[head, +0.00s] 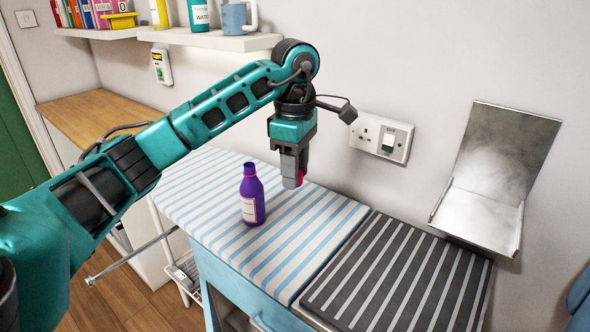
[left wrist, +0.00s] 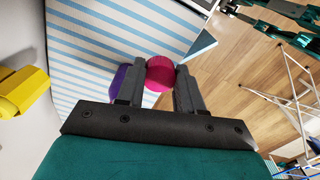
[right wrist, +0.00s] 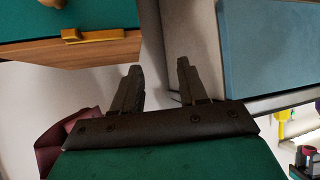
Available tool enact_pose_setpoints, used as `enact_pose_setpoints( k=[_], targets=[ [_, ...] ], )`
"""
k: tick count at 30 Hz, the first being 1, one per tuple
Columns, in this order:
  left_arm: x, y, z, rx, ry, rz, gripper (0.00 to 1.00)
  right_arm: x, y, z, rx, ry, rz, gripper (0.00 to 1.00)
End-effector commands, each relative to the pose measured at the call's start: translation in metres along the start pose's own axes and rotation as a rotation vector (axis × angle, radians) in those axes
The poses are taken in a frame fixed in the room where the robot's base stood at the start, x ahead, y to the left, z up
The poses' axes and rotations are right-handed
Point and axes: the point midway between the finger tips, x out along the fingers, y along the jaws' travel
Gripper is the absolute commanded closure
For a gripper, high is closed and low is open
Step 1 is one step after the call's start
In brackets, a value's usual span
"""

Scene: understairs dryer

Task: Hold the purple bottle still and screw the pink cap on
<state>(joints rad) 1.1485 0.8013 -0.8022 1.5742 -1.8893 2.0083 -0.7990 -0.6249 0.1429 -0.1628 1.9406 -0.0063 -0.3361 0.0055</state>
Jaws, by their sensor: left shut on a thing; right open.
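The purple bottle (head: 252,196) stands upright on the blue-and-white striped top, with a white label and an open neck. My left gripper (head: 293,180) is to the right of the bottle in the head view, pointing down, apart from it. It is shut on the pink cap (left wrist: 160,74), which shows between its fingers in the left wrist view. In the head view only a sliver of the cap shows behind the fingers. Part of the bottle also shows in the left wrist view (left wrist: 120,82). My right gripper (right wrist: 158,85) is open and empty in the right wrist view, away from the bottle.
The striped top (head: 205,183) is clear around the bottle. A dark ridged mat (head: 400,275) lies to its right. A metal wall fixture (head: 490,190) and a socket (head: 381,137) are on the wall behind. A shelf (head: 225,42) with bottles and a mug hangs above.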

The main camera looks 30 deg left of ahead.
Motion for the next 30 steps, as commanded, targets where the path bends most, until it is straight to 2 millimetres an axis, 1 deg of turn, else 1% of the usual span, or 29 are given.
enact_pose_setpoints(
  k=[2, 5, 8, 11, 14, 15, 18, 21, 25, 27, 30],
  targets=[
    [0.001, 0.000, 0.000, 0.005, 0.000, 0.000, 0.91, 0.000, 0.000, 0.000, 0.000, 0.000, 0.000, 0.57],
    [0.007, -0.003, 0.003, 0.059, 0.001, -0.002, 0.91, 0.000, 0.000, 0.000, 0.000, 0.000, 0.000, 0.57],
    [0.023, -0.010, 0.011, 0.205, 0.001, -0.003, 0.91, 0.000, 0.000, 0.000, 0.000, 0.000, 0.000, 0.57],
    [0.047, -0.023, 0.023, 0.443, 0.001, -0.007, 0.91, 0.000, 0.000, 0.000, 0.000, 0.000, 0.000, 0.57],
    [0.074, -0.041, 0.037, 0.731, 0.000, -0.006, 0.91, 0.000, 0.000, 0.000, 0.000, 0.000, 0.000, 0.57],
    [0.084, -0.050, 0.043, 0.849, -0.001, -0.006, 0.91, 0.000, 0.000, 0.000, 0.000, 0.000, 0.000, 0.57],
    [0.108, -0.072, 0.057, 1.132, -0.002, -0.005, 0.91, 0.000, 0.000, 0.000, 0.000, 0.000, 0.000, 0.57],
    [0.126, -0.093, 0.070, 1.379, -0.003, -0.003, 0.91, 0.000, 0.000, 0.000, 0.000, 0.000, 0.000, 0.57],
    [0.142, -0.115, 0.081, 1.612, -0.003, -0.001, 0.91, 0.000, 0.000, 0.000, 0.000, 0.000, 0.000, 0.57],
    [0.146, -0.122, 0.084, 1.689, -0.002, 0.000, 0.91, 0.000, 0.000, 0.000, 0.000, 0.000, 0.000, 0.57],
    [0.150, -0.128, 0.086, 1.746, -0.001, 0.001, 0.91, 0.000, 0.000, 0.000, 0.000, 0.000, 0.000, 0.57]
  ],
)
